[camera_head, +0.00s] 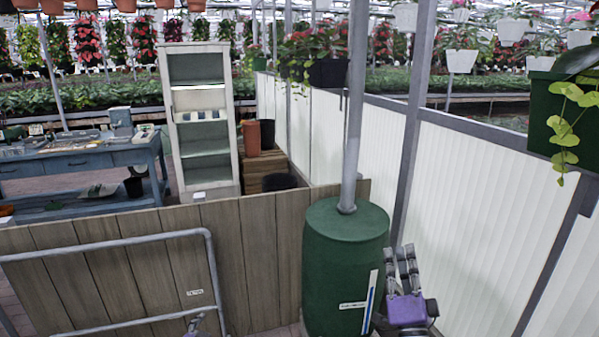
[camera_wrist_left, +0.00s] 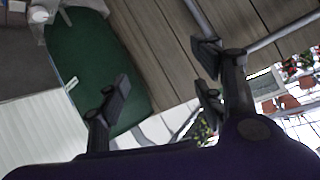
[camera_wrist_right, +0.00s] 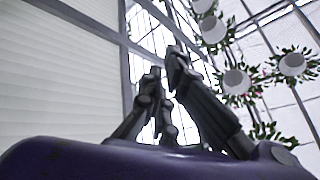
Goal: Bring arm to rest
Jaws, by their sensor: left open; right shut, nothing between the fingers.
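My right gripper (camera_head: 406,252) points upward at the bottom right of the head view, in front of the white panel wall and just right of the green barrel (camera_head: 345,235). Its fingers are together with nothing between them. It also shows close up in the right wrist view (camera_wrist_right: 168,68), against the roof. My left gripper shows in the left wrist view (camera_wrist_left: 164,76) with its fingers spread wide and empty. Only a small tip of the left arm shows at the bottom edge of the head view.
A wooden plank fence (camera_head: 262,255) and a grey metal rail frame (camera_head: 213,265) stand at the front left. Behind them are a blue workbench (camera_head: 85,160) and a tall shelf (camera_head: 203,120). A dark green planter (camera_head: 545,120) hangs at the right.

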